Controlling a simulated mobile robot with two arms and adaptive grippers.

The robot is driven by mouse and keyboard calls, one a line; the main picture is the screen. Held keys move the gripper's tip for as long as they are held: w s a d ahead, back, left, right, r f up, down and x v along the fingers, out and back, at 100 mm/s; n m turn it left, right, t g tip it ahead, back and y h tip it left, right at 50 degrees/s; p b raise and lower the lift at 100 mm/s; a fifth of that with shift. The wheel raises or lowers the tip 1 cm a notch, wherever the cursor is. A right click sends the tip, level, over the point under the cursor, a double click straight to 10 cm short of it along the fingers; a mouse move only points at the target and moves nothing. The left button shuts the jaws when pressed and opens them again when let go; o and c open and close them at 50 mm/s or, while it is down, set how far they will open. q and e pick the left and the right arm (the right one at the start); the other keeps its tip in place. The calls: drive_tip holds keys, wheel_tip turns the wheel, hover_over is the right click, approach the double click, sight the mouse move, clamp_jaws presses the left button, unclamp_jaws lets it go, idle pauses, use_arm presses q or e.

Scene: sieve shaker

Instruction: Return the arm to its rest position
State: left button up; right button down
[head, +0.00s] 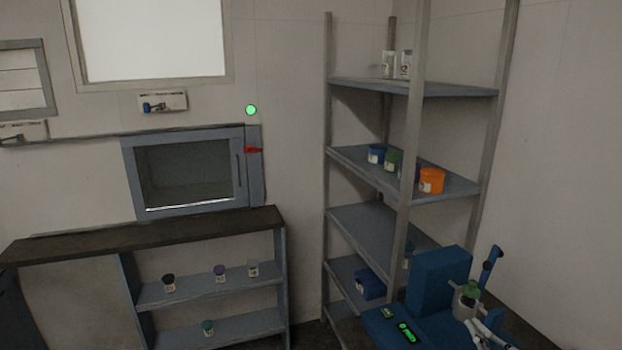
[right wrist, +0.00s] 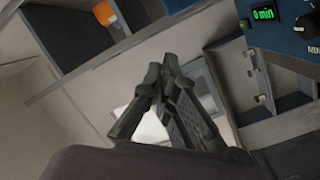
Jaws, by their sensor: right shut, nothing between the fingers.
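My right gripper (right wrist: 162,68) shows in the right wrist view with its dark fingers together and nothing between them. It is clear of the shelves and of the blue sieve shaker (right wrist: 291,28), whose display reads 0 min. In the head view the shaker (head: 440,270) stands at the lower right, with its lit green display on the front. A container with a green top (head: 467,298) is at the shaker's right side. Pale jointed parts at the bottom right partly cover the shaker. My left gripper is in neither view.
A tall metal rack (head: 370,220) behind the shaker holds several jars, among them an orange one (head: 431,181). A dark-topped bench (head: 150,233) with small jars on its shelves stands at left, below a glass-fronted cabinet (head: 188,170). Open floor is barely visible between bench and rack.

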drive_tip(key=s+a+f+m+g+h, duration=0.1)
drive_tip(key=s+a+f+m+g, duration=0.25)
drive_tip(key=s, duration=0.45)
drive_tip(key=s+a+f+m+g+h, duration=0.1)
drive_tip(key=s+a+f+m+g, duration=0.15)
drive_tip(key=s+a+f, duration=0.4)
drive_tip(key=s+a+f+m+g+h, duration=0.1)
drive_tip(key=s+a+f+m+g, duration=0.2)
drive_tip(key=s, duration=0.7)
drive_tip(key=s+a+g+y, duration=0.1)
drive_tip(key=s+a+g, duration=0.35)
drive_tip(key=s, duration=0.65)
wheel_tip(320, 180, down, 30)
drive_tip(key=s+g+b, duration=0.1)
drive_tip(key=g+b, duration=0.1)
drive_tip(key=b, duration=0.3)
drive_tip(key=s+d+f+b, duration=0.1)
drive_tip(key=s+f+b, duration=0.1)
drive_tip(key=s+f, duration=0.6)
drive_tip(key=s+d+f+g+b, duration=0.1)
drive_tip(key=s+d+f+b, duration=0.1)
drive_tip(key=s+f, duration=0.7)
wheel_tip(320, 180, down, 5)
drive_tip(key=shift+d+r+b, duration=0.1)
drive_tip(key=shift+d+b, duration=0.15)
drive_tip(key=shift+b, duration=0.25)
